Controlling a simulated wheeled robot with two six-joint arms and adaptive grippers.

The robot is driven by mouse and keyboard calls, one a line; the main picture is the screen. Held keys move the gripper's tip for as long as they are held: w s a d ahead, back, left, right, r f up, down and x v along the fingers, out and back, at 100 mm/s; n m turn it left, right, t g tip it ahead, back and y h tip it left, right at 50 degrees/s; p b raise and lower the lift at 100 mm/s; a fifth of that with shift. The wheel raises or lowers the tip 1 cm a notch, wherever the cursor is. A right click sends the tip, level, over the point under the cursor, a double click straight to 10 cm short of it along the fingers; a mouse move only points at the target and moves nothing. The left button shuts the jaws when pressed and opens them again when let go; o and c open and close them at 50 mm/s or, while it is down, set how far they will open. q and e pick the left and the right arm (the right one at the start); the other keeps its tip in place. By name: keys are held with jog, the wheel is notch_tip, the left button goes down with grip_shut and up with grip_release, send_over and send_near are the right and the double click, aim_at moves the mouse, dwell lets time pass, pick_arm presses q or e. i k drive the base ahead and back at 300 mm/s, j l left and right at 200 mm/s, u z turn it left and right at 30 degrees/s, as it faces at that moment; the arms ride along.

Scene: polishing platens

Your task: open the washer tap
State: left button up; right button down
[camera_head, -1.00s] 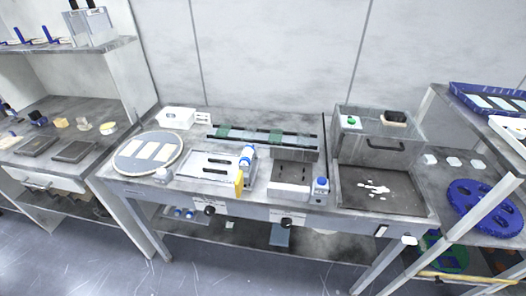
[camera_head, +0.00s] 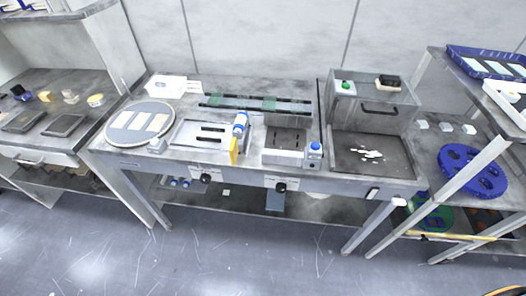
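A workbench (camera_head: 150,172) stands in the middle of the head view. At its right end is a dark recessed basin (camera_head: 345,168) with white bits in it. Behind the basin is a grey box (camera_head: 345,108) with a black handle (camera_head: 379,112) and a green button (camera_head: 346,86) on top. Two black knobs with white labels show on the bench's front, a left knob (camera_head: 206,178) and a right knob (camera_head: 280,187). I cannot tell which part is the washer tap or how it is set. Neither of my grippers is in view.
A round plate with pale strips (camera_head: 112,136) lies at the bench's left end. Blue-capped bottles, left (camera_head: 240,124) and right (camera_head: 315,150), stand on top. A rack with a blue disc (camera_head: 470,159) is at right, shelving (camera_head: 120,60) at left. The floor in front is clear.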

aim_at(397, 201)
jog(key=z, duration=1.7)
jog(key=i+l+u, duration=0.2)
jog(key=l, duration=0.6)
jog(key=i+l+u, duration=0.25)
jog(key=l, duration=0.6)
jog(key=l+u, duration=0.2)
jog(key=l, duration=0.6)
